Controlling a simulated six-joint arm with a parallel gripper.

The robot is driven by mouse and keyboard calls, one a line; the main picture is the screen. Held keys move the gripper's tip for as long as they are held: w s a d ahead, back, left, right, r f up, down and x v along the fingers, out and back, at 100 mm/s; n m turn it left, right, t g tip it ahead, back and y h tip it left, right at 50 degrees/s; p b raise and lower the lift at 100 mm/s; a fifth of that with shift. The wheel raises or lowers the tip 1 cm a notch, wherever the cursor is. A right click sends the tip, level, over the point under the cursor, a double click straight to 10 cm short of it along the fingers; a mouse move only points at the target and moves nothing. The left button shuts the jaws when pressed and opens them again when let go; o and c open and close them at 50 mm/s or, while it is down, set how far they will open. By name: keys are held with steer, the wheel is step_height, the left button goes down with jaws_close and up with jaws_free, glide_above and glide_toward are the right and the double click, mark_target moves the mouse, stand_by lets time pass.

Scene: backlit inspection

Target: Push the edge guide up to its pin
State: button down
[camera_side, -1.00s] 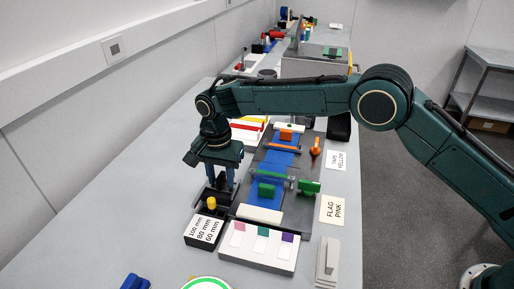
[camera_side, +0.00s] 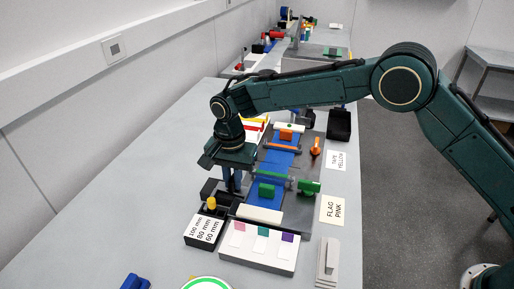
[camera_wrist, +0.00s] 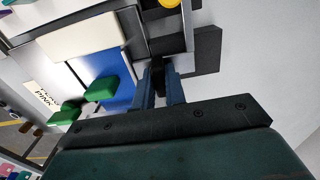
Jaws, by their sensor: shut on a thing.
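My gripper (camera_side: 232,188) points down at the left side of the blue web (camera_side: 284,160). In the wrist view its blue fingers (camera_wrist: 160,95) are shut on a dark upright piece (camera_wrist: 157,72), which looks like the edge guide's grip, beside the web's edge. The fingers hide much of the guide. A yellow-topped pin (camera_side: 211,202) stands in the black block behind the card (camera_side: 204,231) reading 100, 80 and 60 mm. The pin also shows at the top of the wrist view (camera_wrist: 169,3). It is apart from the fingers; contact with the guide cannot be told.
A green clamp (camera_side: 308,187) and a green block (camera_side: 267,190) are at the web. A white box with colour swatches (camera_side: 258,247) stands in front. An orange-handled tool (camera_side: 315,148) lies to the right.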

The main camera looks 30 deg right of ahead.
steer(key=shift+s+d, duration=0.15)
steer(key=shift+d, duration=0.05)
steer(key=c, duration=1.4)
jaws_free()
steer(key=shift+c, duration=0.2)
step_height(320, 180, up, 14)
